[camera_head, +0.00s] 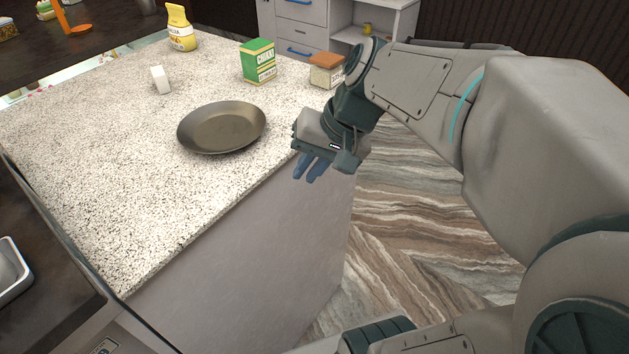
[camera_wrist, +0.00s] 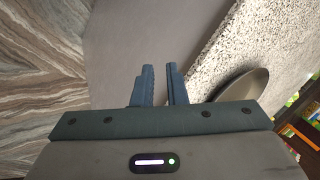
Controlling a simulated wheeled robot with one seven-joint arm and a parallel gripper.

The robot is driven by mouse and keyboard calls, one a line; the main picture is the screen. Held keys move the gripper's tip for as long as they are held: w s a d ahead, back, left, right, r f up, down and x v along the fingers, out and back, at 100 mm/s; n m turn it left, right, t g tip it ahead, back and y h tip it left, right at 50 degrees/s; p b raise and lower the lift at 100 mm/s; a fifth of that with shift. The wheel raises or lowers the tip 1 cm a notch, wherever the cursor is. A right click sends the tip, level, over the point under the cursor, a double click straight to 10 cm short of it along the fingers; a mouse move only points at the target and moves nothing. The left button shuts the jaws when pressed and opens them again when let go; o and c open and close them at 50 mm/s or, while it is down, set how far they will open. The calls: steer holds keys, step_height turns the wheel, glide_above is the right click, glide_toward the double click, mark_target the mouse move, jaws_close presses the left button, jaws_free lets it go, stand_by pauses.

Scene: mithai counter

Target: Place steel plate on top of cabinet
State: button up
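The steel plate (camera_head: 222,127) is a dark, shallow round dish lying flat on the speckled counter. In the wrist view the plate (camera_wrist: 245,84) shows partly, right of the fingers, and its lower part is hidden by my gripper. My gripper (camera_head: 311,172) hangs just past the counter's right edge, to the right of the plate and apart from it. In the wrist view my gripper (camera_wrist: 160,68) has its two blue fingers apart with nothing between them. A white cabinet (camera_head: 300,37) with blue-handled drawers stands at the back; its top is cut off by the frame.
The counter's near part is clear. Open striped floor (camera_head: 420,220) lies to its right.

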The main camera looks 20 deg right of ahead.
steer(key=s+f+n+h, duration=0.3)
steer(key=s+f+h, duration=0.1)
steer(key=s+f, duration=0.1)
steer(key=shift+s+d+f+n, duration=0.2)
steer(key=shift+s+d+n, duration=0.15)
steer(key=shift+s, duration=0.5)
stand_by(0.4)
